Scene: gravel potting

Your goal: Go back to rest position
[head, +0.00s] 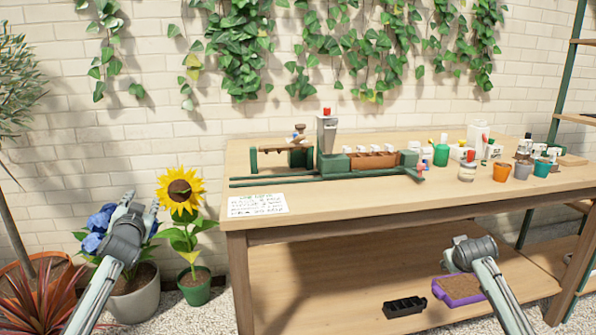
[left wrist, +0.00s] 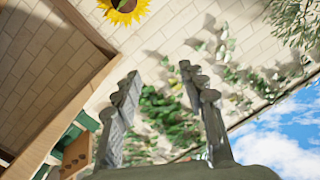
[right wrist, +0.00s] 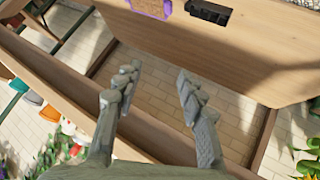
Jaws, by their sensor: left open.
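My left gripper (head: 143,206) is raised at the left of the head view, in front of the blue flowers and left of the table. In the left wrist view its two fingers (left wrist: 160,85) stand apart with nothing between them. My right gripper (head: 458,258) is in front of the table at the right, its fingers mostly hidden in the head view. In the right wrist view its fingers (right wrist: 155,90) are apart and empty, with the table's edge and brick wall behind them.
The wooden table (head: 330,207) holds a green potting machine (head: 327,165), a written sheet (head: 257,204), bottles and small pots. A purple tray (head: 460,291) and a black tray (head: 404,307) are on the lower shelf. A sunflower (head: 181,193) in a green pot stands left of the table.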

